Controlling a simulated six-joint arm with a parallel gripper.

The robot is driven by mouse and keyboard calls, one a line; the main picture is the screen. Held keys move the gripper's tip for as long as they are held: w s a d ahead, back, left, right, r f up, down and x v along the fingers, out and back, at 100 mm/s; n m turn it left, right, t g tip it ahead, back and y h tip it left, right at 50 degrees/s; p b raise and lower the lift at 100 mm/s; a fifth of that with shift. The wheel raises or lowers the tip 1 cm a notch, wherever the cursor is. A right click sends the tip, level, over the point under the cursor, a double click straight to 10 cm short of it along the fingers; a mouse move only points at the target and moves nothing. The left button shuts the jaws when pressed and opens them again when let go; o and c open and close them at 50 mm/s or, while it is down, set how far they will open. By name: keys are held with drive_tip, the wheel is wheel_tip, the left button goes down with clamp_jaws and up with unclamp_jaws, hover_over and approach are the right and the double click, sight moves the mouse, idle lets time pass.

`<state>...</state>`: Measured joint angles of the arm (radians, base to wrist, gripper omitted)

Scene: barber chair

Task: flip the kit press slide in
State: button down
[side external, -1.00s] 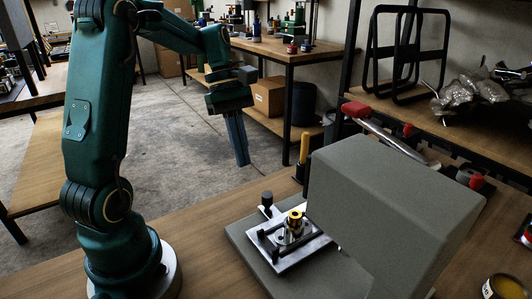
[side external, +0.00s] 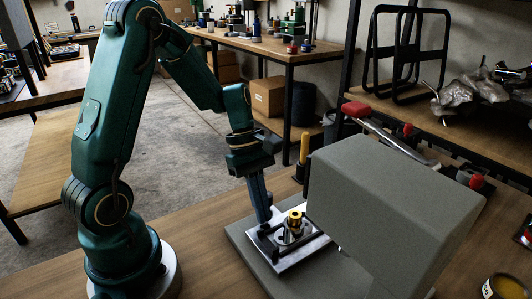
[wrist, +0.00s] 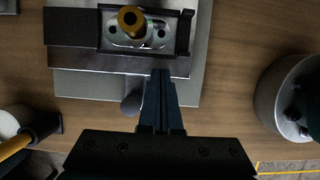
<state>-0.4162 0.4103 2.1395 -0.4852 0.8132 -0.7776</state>
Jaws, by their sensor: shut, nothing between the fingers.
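The kit press is a big grey block (side external: 390,190) on a flat grey base (side external: 245,252). Its metal slide (side external: 303,256) sticks out at the front left. A brass-topped part (side external: 295,216) stands on the slide; it also shows at the top of the wrist view (wrist: 130,20). My gripper (side external: 265,222) is shut and empty, pointing down at the slide's outer edge. In the wrist view my fingers (wrist: 161,73) are beside the slide's dark round knob (wrist: 131,104). I cannot tell whether they touch it or the slide. The knob is mostly hidden in the side view.
A red-gripped lever (side external: 357,110) slants behind the block. A yellow upright handle (side external: 304,148) stands behind the slide. A small yellow-filled tin (side external: 503,288) is at front right. Bare wooden bench lies between my base and the press.

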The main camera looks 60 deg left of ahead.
sight(278, 238)
drive_tip(key=shift+d, duration=0.3)
drive_tip(key=shift+d, duration=2.15)
drive_tip(key=shift+a, duration=0.1)
drive_tip(key=a, duration=0.4)
drive_tip(key=v, duration=1)
